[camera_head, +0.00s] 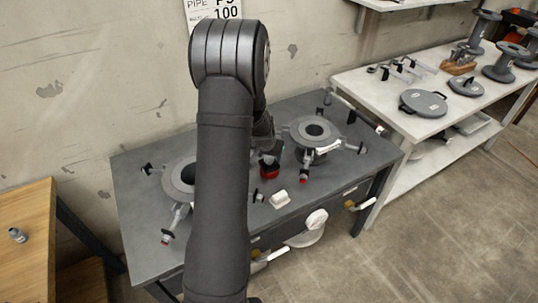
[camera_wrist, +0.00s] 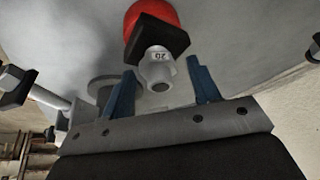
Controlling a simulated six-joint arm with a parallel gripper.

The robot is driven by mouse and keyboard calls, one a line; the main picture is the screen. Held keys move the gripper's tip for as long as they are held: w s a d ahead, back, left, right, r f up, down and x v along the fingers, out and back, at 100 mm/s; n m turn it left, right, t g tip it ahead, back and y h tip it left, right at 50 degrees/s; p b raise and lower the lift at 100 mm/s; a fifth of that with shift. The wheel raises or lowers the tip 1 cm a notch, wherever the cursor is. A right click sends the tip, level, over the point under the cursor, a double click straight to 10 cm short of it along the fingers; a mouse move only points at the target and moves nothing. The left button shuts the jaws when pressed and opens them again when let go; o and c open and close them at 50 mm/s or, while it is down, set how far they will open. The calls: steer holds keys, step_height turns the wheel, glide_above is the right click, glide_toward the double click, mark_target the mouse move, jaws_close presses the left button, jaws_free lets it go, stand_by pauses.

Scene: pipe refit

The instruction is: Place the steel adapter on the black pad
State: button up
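A grey steel adapter (camera_wrist: 158,68) marked 20 shows between and just beyond my fingertips in the wrist view. It appears to sit against a black square pad (camera_wrist: 160,36), with a round red part (camera_wrist: 150,14) behind the pad. My gripper (camera_wrist: 160,68) has its two blue fingers spread, with a gap on each side of the adapter. In the head view the red part (camera_head: 269,171) is on the dark grey table below my wrist. My arm hides the fingers and most of the adapter there.
Two grey flanged fixtures with clamp arms, left (camera_head: 178,184) and right (camera_head: 313,133), stand on the grey table (camera_head: 235,232). A small white block (camera_head: 279,199) lies near the red part. A small metal fitting (camera_head: 17,235) is on the wooden table. A white bench (camera_head: 372,100) holds several parts.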

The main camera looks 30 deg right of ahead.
steer(key=shift+r, duration=0.2)
steer(key=v, duration=1.2)
steer(key=shift+w+f, duration=0.1)
steer(key=x, duration=1.2)
steer(key=shift+f, duration=0.25)
step_height(320, 180, up, 3)
steer(key=shift+f, duration=0.15)
steer(key=shift+r, duration=0.5)
